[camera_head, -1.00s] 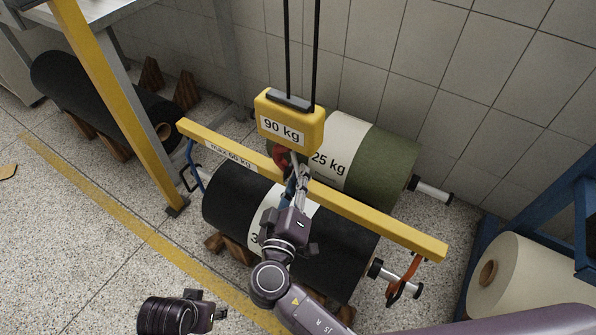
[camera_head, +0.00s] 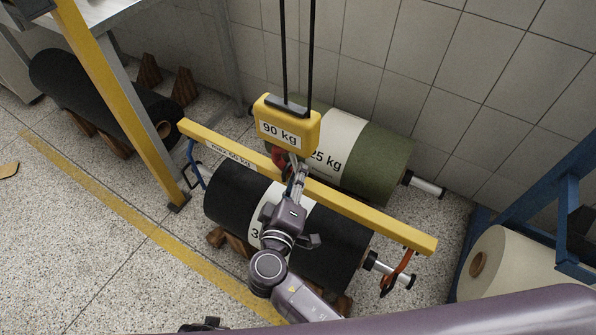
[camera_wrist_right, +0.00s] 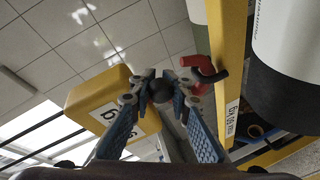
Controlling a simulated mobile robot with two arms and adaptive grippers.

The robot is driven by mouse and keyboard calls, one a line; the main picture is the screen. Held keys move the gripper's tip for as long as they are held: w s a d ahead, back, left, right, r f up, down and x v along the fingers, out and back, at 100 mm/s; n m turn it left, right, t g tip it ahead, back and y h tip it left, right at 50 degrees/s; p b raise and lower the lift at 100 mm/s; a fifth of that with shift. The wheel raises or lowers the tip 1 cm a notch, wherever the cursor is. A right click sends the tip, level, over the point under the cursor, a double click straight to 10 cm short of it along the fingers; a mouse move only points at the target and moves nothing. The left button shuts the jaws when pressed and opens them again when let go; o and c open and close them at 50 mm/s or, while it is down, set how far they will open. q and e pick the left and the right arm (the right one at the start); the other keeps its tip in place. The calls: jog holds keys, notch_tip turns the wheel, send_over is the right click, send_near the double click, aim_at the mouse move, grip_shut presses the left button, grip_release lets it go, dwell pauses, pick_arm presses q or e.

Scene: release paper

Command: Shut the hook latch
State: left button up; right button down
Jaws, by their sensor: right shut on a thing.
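A red hook (camera_wrist_right: 196,66) hangs under the yellow 90 kg hoist block (camera_head: 287,124), at the yellow lifting beam (camera_head: 370,208). In the wrist view a dark curved part of the beam passes by the red hook. My right gripper (camera_head: 298,172) is at the hook, below the block, and partly covers it. In the wrist view its blue-padded fingers (camera_wrist_right: 160,88) meet at a dark rounded piece beside the hook. I cannot tell whether this piece is the latch or how far the latch is closed. A small dark part of my left gripper (camera_head: 205,325) shows at the bottom edge; its fingers are hidden.
A black roll (camera_head: 235,195) lies under the beam, with a green roll (camera_head: 385,160) behind it. An orange strap (camera_head: 397,272) and a blue hook (camera_head: 193,165) hang at the beam's ends. A yellow post (camera_head: 120,105) stands left; a blue rack (camera_head: 535,210) stands right.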

jog(key=shift+a+f, duration=0.1)
jog(key=c, duration=1.8)
grip_release()
jog(key=shift+c, duration=0.2)
